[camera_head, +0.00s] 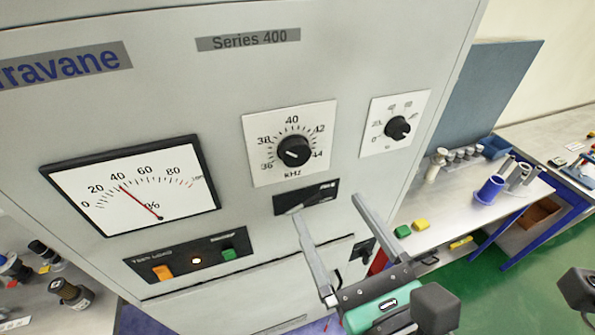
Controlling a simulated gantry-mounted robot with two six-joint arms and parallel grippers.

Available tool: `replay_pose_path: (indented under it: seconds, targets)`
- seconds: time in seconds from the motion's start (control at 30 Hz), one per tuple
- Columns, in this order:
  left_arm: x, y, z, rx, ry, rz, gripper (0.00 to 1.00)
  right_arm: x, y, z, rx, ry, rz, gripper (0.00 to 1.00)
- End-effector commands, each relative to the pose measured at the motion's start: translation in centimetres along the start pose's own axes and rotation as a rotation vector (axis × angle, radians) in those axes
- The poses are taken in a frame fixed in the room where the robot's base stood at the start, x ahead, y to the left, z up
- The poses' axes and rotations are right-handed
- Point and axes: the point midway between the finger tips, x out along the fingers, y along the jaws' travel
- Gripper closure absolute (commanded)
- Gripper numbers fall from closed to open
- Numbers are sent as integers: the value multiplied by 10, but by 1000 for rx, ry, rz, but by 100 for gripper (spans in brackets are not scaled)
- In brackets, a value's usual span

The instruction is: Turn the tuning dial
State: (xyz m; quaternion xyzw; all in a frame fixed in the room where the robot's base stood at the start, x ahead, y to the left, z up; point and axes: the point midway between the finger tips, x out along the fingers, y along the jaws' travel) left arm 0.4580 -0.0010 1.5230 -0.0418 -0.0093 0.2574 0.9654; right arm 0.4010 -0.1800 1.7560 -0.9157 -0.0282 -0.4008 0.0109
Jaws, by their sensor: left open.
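The tuning dial (294,151) is a round black knob on a white square plate marked 36 to 44 kHz, in the middle of the grey cabinet's front. Its pale pointer mark is small; I cannot read its setting exactly. My left gripper (328,207) is open and empty, with its two grey fingers spread and pointing up toward the panel, below the dial. The fingers appear apart from the knob. A dark slot-like panel (306,198) shows just behind the fingertips.
A smaller black knob (397,128) sits right of the dial. A meter (135,185) with its red needle near 40 is at left, above an orange button (163,272) and green button (230,254). Benches with a blue cup (490,189) stand at right.

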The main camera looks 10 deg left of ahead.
Motion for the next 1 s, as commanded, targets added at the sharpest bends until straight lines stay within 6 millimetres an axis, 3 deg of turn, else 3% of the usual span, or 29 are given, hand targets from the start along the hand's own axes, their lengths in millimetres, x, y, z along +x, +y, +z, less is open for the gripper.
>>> replay_pose_path:
  seconds: [0.17, 0.63, 0.8, 1.0]
  targets:
    - [10, 1, 4, 0, -2, 5, 7, 4, 0, -4, 0, 1, 0, 7]
    - [104, 2, 6, 1, -3, 7, 7, 20, 0, -19, 0, 1, 0, 7]
    - [117, 2, 4, 0, -3, 5, 7, 21, 0, -20, 0, 1, 0, 7]
    - [118, 2, 3, -1, -4, 4, 7, 21, 0, -19, 0, 0, 0, 7]
